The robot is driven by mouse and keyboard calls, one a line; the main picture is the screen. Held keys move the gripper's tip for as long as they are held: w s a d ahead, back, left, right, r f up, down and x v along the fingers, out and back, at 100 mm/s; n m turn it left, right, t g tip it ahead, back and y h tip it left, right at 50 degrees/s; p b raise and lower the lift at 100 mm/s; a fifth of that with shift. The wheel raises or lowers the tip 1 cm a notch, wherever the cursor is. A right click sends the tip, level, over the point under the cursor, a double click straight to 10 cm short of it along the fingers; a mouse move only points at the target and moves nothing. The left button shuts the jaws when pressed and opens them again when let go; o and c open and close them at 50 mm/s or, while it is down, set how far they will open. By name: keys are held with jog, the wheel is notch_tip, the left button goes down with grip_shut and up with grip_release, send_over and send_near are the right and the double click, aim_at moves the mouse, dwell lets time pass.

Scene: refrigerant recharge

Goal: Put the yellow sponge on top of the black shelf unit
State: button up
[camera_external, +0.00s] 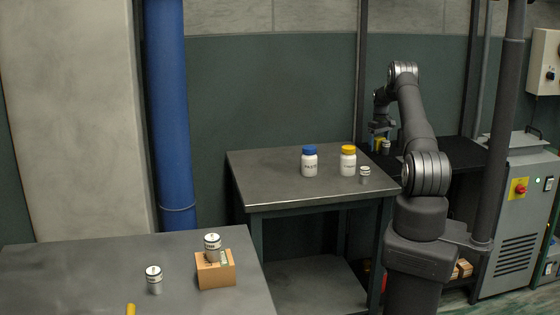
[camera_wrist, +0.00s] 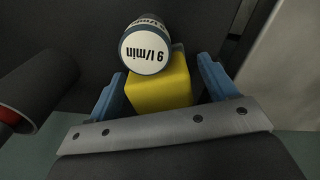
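The yellow sponge (camera_wrist: 160,88) sits between the two blue fingers of my gripper (camera_wrist: 160,72) in the wrist view. The fingers are spread, and a narrow gap shows between the sponge and the right finger. In the external view my gripper (camera_external: 379,132) is small, at the left end of the black shelf unit (camera_external: 468,152), low over its top. A bit of yellow (camera_external: 378,143) shows there under the fingers. My arm hides part of the shelf unit. Whether the sponge rests fully on the top is hard to see.
A can marked "9 l/min" (camera_wrist: 146,49) stands right by the sponge; it also shows in the external view (camera_external: 386,147). A grey table (camera_external: 270,178) beside the shelf unit holds a blue-capped bottle (camera_external: 309,161), a yellow-capped bottle (camera_external: 347,161) and a small can (camera_external: 365,175).

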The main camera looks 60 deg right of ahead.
aim_at(379, 138)
notch_tip(379, 138, up, 12)
jog(key=shift+r, duration=0.2)
dwell(0.5)
notch_tip(379, 138, down, 13)
jog(key=shift+r, duration=0.15)
jog(key=shift+w+a+r, duration=0.15)
jog(key=shift+r, duration=0.45)
jog(key=shift+a+r, duration=0.25)
jog(key=shift+r, duration=0.1)
